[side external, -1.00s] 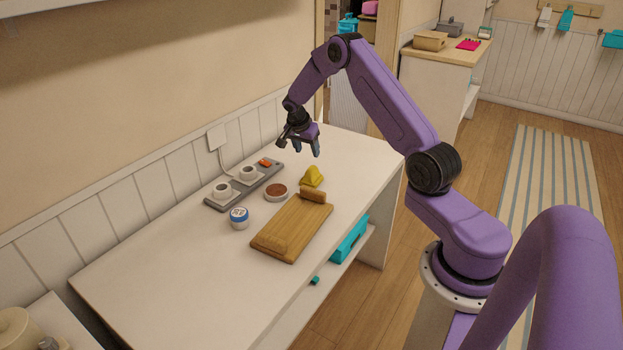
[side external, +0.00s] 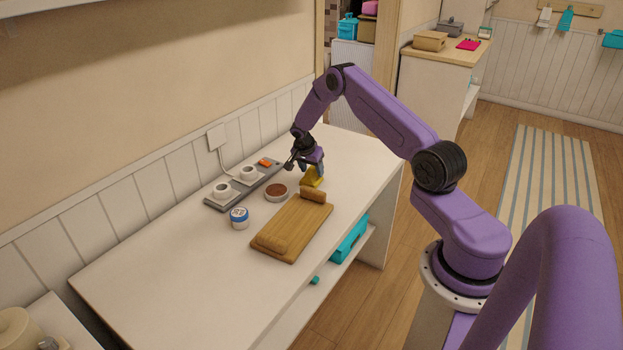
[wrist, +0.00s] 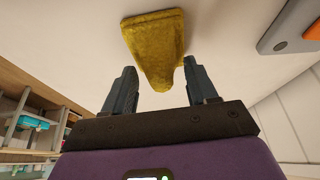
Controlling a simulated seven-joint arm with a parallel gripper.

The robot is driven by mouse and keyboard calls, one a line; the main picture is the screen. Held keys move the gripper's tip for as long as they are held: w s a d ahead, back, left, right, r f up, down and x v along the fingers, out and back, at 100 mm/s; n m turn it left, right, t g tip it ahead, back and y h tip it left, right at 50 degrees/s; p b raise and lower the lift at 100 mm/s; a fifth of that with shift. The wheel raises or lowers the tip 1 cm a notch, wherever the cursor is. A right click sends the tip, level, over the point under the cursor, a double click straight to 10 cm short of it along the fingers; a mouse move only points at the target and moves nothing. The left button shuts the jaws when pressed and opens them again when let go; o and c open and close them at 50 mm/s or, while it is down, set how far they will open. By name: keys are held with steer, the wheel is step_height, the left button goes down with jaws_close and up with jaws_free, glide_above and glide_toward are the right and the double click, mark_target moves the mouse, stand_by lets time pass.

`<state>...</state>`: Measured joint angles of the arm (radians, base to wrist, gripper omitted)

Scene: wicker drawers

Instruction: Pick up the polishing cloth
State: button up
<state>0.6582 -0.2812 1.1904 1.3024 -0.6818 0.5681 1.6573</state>
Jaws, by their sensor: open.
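The polishing cloth is a yellow, peaked piece of fabric (side external: 311,181) on the white table, just behind the wooden board. It also shows in the wrist view (wrist: 156,42), straight ahead of the fingers. My gripper (side external: 309,170) is above the cloth in the side view and partly hides it. In the wrist view my gripper (wrist: 161,82) is open, with one dark finger on each side of the cloth's narrow tip. I cannot tell whether the fingers touch the cloth.
A wooden board (side external: 290,228), a round brown-topped tin (side external: 276,192) and a blue-lidded jar (side external: 239,218) stand nearby. A grey tray (side external: 218,204) with two white cups and an orange item lies along the wall. The table's front left (side external: 170,285) is clear.

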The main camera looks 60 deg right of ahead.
mark_target(311, 167)
steer(key=shift+c, duration=0.3)
steer(key=c, duration=1)
steer(key=shift+r, duration=0.1)
steer(key=shift+r, duration=0.5)
step_height(311, 167, up, 2)
steer(key=shift+r, duration=0.2)
steer(key=s+a+r, duration=0.2)
steer(key=s+r, duration=0.1)
steer(key=s, duration=0.1)
steer(key=s+a+r, duration=0.2)
steer(key=s+r, duration=0.1)
steer(key=s, duration=0.1)
steer(key=s+a+r, duration=0.3)
steer(key=s, duration=0.1)
steer(key=shift+a+r, duration=0.1)
steer(key=shift+r, duration=0.15)
